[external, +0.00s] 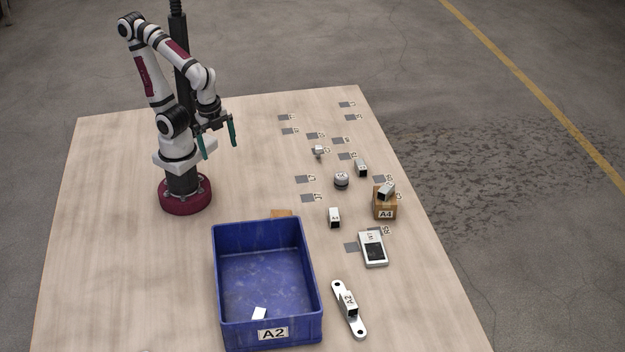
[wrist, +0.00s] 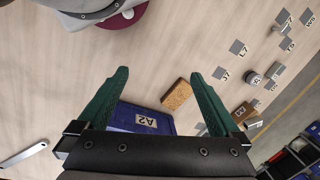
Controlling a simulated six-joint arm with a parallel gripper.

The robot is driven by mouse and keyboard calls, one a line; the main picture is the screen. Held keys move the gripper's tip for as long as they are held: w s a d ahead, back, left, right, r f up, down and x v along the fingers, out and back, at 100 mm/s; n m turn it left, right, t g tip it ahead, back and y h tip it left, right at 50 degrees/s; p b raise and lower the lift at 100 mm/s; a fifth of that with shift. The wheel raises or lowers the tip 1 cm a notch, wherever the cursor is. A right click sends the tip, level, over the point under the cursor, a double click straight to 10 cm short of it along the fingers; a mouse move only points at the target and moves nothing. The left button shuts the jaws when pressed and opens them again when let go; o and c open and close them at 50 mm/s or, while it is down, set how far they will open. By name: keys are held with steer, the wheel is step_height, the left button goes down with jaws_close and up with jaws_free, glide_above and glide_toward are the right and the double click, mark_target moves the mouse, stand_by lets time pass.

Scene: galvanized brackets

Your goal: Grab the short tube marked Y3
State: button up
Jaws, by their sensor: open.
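My gripper (external: 219,151) is open and empty, raised above the far left of the table; its green fingers also show in the wrist view (wrist: 160,73). Several short square metal tubes are in the external view: one (external: 334,217) stands right of the blue bin, one (external: 361,168) is farther back, and one (external: 386,191) lies on the cardboard box marked A4. I cannot read Y3 on any tube; the marks are too small. All are well to the right of my gripper.
A blue bin (external: 316,290) marked A2 stands at the front, with a small white piece (external: 259,313) inside. The cardboard box (external: 385,209), a handheld device (external: 373,248) and a round part (external: 341,180) are to its right.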

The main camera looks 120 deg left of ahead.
steer(key=w+a+f+n+t+h, duration=0.1)
steer(key=w+f+n+t, duration=0.3)
steer(key=w, duration=0.7)
steer(key=n+t+y, duration=0.3)
steer(key=n+y, duration=0.7)
steer(key=n, duration=0.2)
glide_toward(357, 166)
steer(key=x, duration=0.4)
steer(key=shift+w, duration=0.2)
steer(key=x, duration=0.6)
steer(key=shift+s+a+f, duration=0.15)
steer(key=shift+s+a, duration=0.05)
steer(key=c, duration=1.2)
